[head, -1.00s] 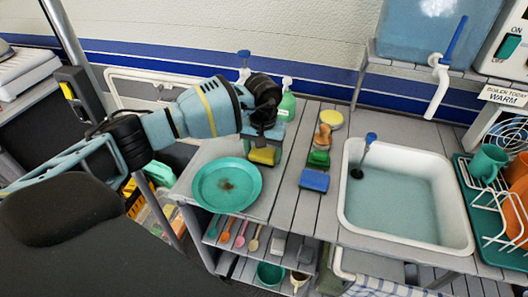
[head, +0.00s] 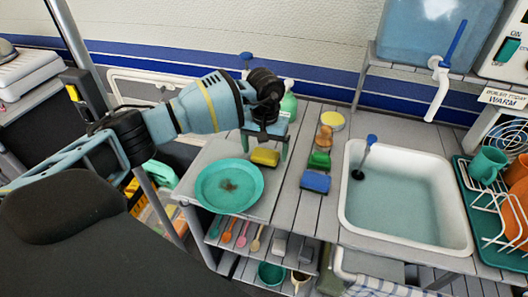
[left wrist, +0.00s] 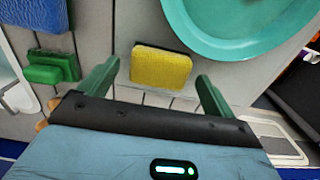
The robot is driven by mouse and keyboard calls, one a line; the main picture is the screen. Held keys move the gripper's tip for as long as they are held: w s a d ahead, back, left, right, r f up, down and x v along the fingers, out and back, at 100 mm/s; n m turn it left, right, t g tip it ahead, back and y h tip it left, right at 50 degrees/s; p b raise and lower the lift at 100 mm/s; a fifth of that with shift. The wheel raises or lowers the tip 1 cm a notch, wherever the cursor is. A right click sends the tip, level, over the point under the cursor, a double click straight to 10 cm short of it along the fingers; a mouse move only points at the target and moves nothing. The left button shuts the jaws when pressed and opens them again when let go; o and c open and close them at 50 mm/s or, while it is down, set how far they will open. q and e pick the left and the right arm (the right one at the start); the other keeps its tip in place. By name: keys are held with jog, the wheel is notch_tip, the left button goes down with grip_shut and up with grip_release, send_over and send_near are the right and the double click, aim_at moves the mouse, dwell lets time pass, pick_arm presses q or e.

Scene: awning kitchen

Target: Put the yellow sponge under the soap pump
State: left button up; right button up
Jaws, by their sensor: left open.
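The yellow sponge (head: 265,157) lies on the grey slatted counter, just right of the teal plate (head: 228,187). My left gripper (head: 266,146) is open and points down over the sponge from the back. In the left wrist view the sponge (left wrist: 161,68) shows between and slightly beyond the two green fingers (left wrist: 158,76), with gaps on both sides. The soap pump (head: 289,103), a green bottle with a pale top, stands behind my left gripper and is partly hidden by it. My right gripper is not in view.
Right of the yellow sponge are a green brush or sponge (head: 319,160) and a blue sponge (head: 315,182). The white sink (head: 343,205) is further right. Grey counter is bare between the yellow and blue sponges.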

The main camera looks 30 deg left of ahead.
aim_at(265, 153)
pick_arm(q)
notch_tip(265, 153, up, 10)
jog(key=p, duration=0.2)
jog(key=shift+r, duration=0.15)
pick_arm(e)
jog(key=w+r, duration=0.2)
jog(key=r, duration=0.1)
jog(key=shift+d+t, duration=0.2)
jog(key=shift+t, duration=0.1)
